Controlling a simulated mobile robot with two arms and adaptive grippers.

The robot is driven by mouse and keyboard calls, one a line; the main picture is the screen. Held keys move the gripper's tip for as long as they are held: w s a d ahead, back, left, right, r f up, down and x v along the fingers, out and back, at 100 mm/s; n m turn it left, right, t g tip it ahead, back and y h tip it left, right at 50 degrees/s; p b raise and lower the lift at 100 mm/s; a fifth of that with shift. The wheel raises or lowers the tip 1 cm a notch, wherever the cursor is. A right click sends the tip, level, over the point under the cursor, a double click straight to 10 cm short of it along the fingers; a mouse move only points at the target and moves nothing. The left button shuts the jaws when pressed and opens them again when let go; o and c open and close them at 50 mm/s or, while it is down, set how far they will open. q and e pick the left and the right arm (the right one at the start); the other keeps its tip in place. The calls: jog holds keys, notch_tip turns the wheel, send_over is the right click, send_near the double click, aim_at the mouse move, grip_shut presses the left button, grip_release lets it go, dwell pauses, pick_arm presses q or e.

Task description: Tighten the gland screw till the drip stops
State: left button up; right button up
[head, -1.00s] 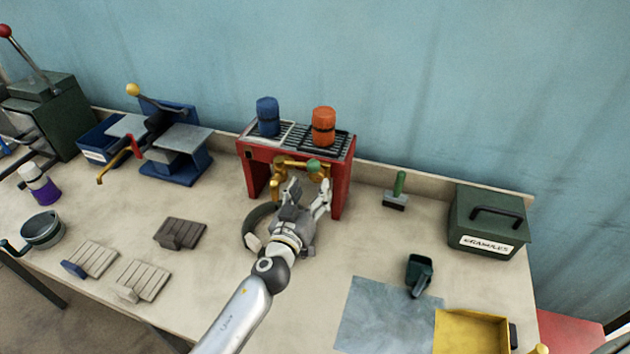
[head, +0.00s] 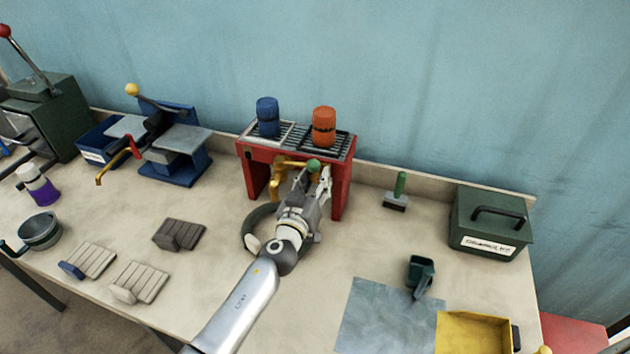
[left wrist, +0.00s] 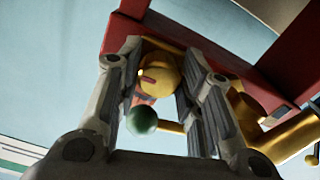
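Brass fittings (head: 282,165) sit under the red stand (head: 344,175), with a green knob (head: 313,164) at their right. In the left wrist view, a rounded brass piece (left wrist: 160,75) with a small red mark, possibly the gland screw, lies between the fingers of my left gripper (left wrist: 160,85). The green knob (left wrist: 142,119) shows just below it. The fingers are spread on either side of the brass piece; I cannot tell whether they touch it. In the head view my left gripper (head: 312,178) reaches in under the stand's front. No drip can be made out. My right gripper is out of view.
Blue (head: 268,117) and orange (head: 324,127) containers stand on the stand's grated top. A dark ring-shaped item (head: 255,222) lies left of my arm. A green-handled brush (head: 398,190) stands to the right.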

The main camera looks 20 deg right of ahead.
pick_arm(q)
jog(key=shift+c, duration=1.3)
jog(key=shift+m, duration=0.3)
jog(key=shift+a+m+b, duration=0.1)
jog(key=shift+m+b, duration=0.45)
jog(key=shift+m, duration=2.05)
jog(key=o, duration=1)
jog(key=shift+a, duration=0.1)
